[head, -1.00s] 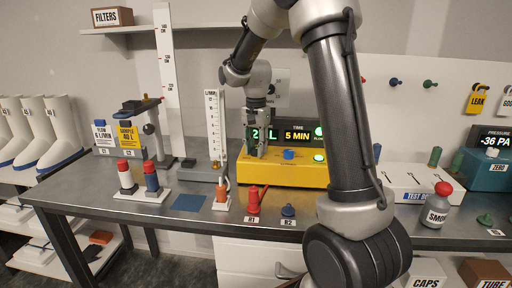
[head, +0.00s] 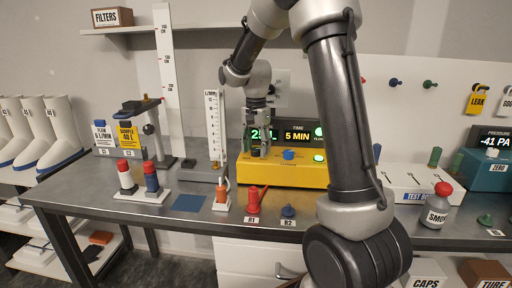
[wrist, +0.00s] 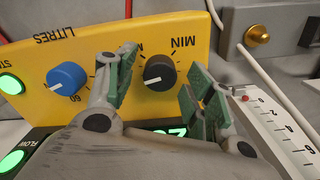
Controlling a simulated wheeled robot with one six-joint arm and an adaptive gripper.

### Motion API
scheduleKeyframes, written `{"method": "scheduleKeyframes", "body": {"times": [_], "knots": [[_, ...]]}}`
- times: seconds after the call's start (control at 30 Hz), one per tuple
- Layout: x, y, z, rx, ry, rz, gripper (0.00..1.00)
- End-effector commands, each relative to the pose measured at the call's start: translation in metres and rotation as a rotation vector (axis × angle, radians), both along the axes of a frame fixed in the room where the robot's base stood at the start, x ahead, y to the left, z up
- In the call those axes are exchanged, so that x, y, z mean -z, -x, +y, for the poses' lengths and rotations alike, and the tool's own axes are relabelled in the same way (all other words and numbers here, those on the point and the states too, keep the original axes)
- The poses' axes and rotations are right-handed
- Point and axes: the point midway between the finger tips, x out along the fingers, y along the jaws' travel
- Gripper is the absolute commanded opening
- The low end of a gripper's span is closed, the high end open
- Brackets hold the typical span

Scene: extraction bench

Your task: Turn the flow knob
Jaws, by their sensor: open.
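The yellow pump box (head: 285,172) stands on the bench. In the wrist view its face (wrist: 200,20) appears turned round. The black flow knob (wrist: 159,73), marked with letters ending in MIN, has a white pointer line facing lower left. My gripper (wrist: 165,85) is open, with one green-padded finger on each side of this knob. Gaps show between pads and knob in the wrist view. My gripper also shows over the box's left part in the head view (head: 257,150). The blue LITRES knob (wrist: 67,78) sits outside the left finger; it also shows in the head view (head: 289,154).
A flow tube (head: 214,130) stands close left of the box, and its scale (wrist: 275,120) shows near my right finger. A red-topped piece (head: 255,198) and blue piece (head: 288,211) stand in front. A smoke bottle (head: 438,203) is at right.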

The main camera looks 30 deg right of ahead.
Motion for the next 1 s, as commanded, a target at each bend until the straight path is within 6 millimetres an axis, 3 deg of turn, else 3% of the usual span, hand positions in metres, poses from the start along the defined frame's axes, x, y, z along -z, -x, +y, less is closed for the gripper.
{"method": "scheduleKeyframes", "body": {"times": [0.23,0.7,1.0], "knots": [[-0.014,-0.001,0.0,0.0,0.0,-0.004,0.53],[-0.107,0.0,0.0,0.0,0.0,-0.002,0.53],[-0.12,0.0,0.0,0.0,0.0,0.0,0.53]]}}
